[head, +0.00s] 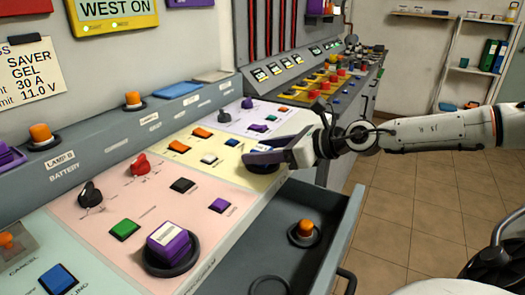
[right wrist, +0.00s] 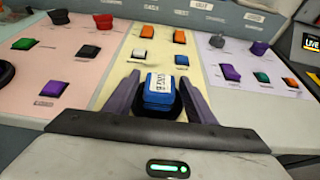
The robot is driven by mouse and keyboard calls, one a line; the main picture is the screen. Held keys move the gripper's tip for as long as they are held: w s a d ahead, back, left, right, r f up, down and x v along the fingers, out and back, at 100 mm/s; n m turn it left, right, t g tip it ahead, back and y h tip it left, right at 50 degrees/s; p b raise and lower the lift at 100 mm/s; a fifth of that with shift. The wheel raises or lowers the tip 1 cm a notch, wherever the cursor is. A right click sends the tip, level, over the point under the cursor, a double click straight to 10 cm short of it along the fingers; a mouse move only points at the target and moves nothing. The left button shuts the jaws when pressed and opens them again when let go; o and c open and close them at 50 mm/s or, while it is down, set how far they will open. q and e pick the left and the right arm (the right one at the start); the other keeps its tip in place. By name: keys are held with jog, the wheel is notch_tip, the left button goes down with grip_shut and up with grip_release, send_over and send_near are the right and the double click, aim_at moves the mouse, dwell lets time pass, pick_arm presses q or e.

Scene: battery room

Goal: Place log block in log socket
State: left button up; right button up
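A blue block with a white label (right wrist: 159,88) sits in a round black socket (right wrist: 150,106) on the cream panel. The label's wording is too small to read surely. My right gripper (right wrist: 159,80) has its two purple-grey fingers on either side of this block, with narrow dark gaps showing between. In the head view my right gripper (head: 262,156) is low over the cream panel, largely covering the block; part of the black socket (head: 262,169) shows beneath it. A purple block with a white label (head: 168,240) sits in another black socket (head: 172,262) on the pink panel. My left gripper is out of view.
An open grey drawer (head: 255,245) juts out below the desk edge and holds an orange knob on a black base (head: 304,233). Buttons and rotary knobs (head: 90,195) surround the sockets.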

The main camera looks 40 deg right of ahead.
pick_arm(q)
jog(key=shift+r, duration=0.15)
pick_arm(e)
jog(key=shift+r, duration=0.15)
jog(key=shift+r+p, duration=0.2)
jog(key=shift+p, duration=0.15)
jog(key=shift+s+f+b, duration=0.1)
jog(key=shift+s+b, duration=0.15)
jog(key=shift+b, duration=0.25)
jog(key=shift+s+d+r+b, duration=0.25)
jog(key=shift+s+b, duration=0.35)
jog(key=shift+b, duration=0.05)
pick_arm(q)
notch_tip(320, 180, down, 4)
jog(key=b, duration=0.3)
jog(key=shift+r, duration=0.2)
pick_arm(e)
jog(key=v, duration=1)
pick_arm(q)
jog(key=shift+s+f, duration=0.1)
pick_arm(e)
jog(key=shift+s, duration=0.15)
